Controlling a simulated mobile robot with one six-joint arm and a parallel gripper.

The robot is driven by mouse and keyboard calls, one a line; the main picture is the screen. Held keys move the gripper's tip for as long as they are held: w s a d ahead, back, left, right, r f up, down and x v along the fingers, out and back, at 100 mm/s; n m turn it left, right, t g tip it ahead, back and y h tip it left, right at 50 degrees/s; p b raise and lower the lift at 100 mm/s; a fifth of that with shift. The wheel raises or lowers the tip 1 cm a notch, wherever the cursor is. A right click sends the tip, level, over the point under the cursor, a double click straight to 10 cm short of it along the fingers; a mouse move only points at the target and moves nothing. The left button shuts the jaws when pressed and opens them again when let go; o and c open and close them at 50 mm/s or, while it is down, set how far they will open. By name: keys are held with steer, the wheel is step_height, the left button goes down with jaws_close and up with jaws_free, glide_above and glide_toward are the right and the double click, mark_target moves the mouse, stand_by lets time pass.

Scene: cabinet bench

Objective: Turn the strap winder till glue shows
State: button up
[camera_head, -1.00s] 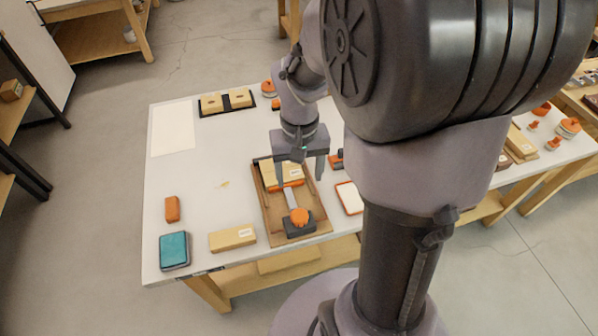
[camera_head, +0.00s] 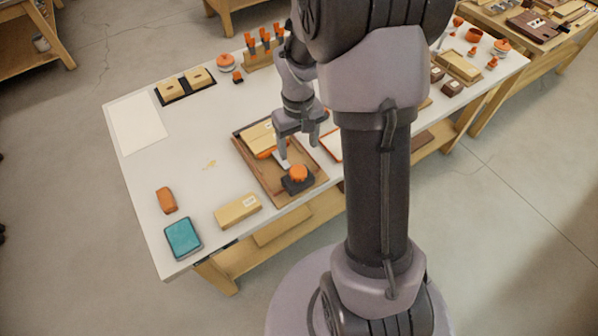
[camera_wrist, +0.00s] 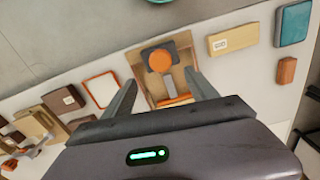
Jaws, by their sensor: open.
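The strap winder has a round orange knob (camera_head: 298,172) on a dark base, at the near end of a shallow wooden tray (camera_head: 257,178). A grey strap runs from it towards a tan wooden block (camera_head: 258,137) with an orange piece at its near edge. My gripper (camera_head: 299,154) is open and empty, above the tray between block and knob. In the wrist view the knob (camera_wrist: 160,60) shows between and beyond my open fingers (camera_wrist: 160,80); I see no contact. My gripper body hides much of the block there. I cannot make out any glue.
A tan block (camera_head: 238,211), a teal-topped box (camera_head: 183,238) and an orange-brown block (camera_head: 166,200) lie left of the tray. A white orange-rimmed tray (camera_wrist: 101,89) lies on its other side. White bench surface (camera_head: 180,130) is mostly clear around a small yellowish mark.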

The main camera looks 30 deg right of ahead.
mark_target(298, 171)
step_height(298, 171, down, 10)
steer(key=b, duration=0.3)
steer(key=shift+a+f, duration=0.1)
steer(key=shift+f, duration=0.1)
